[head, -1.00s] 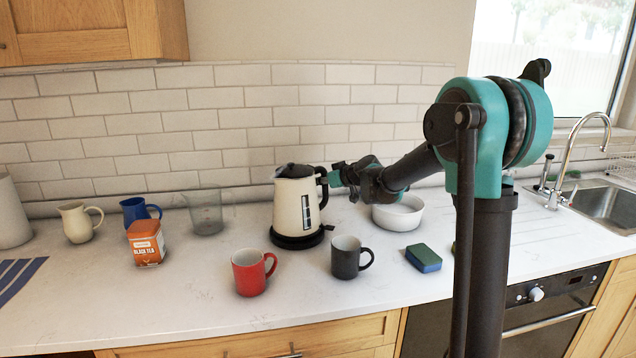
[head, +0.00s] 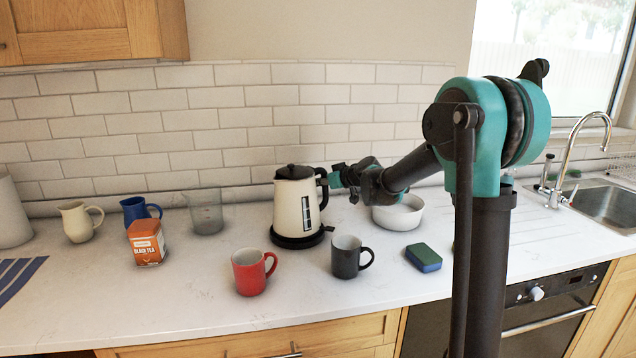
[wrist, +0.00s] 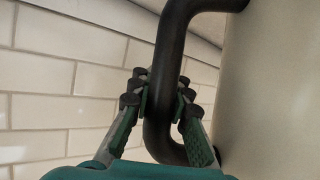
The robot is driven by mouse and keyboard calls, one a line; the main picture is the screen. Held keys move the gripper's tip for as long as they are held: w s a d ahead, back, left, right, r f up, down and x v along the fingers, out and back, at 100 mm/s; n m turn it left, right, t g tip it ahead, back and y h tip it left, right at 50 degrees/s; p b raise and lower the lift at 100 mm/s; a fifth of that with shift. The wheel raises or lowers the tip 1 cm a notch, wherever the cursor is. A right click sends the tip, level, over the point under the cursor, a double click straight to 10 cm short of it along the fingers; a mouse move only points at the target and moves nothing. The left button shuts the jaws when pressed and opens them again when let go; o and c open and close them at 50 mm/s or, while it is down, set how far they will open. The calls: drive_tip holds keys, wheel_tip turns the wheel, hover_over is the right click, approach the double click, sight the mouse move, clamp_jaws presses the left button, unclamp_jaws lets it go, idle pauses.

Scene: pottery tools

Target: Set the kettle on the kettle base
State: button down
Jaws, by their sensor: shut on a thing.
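The cream kettle (head: 291,207) with a black lid and black handle stands upright over the round black kettle base (head: 283,241) on the worktop. Its underside meets the base in the head view, with no gap that I can see. My gripper (head: 331,180) is at the kettle's right side, shut on the handle. In the wrist view my gripper's fingers (wrist: 158,92) close around the dark handle (wrist: 168,55), with the cream kettle body (wrist: 270,100) to the right. The contact between kettle and base is too small to judge exactly.
A red mug (head: 249,272) and a dark mug (head: 346,257) stand in front of the base. A white bowl (head: 400,214) is behind my forearm, and a sponge (head: 423,258) lies to the right. A clear jug (head: 206,211) and tea tin (head: 146,243) stand left.

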drive_tip(key=shift+f, duration=0.25)
drive_tip(key=c, duration=1.7)
unclamp_jaws()
drive_tip(key=shift+f, duration=0.1)
drive_tip(key=shift+v, duration=5.55)
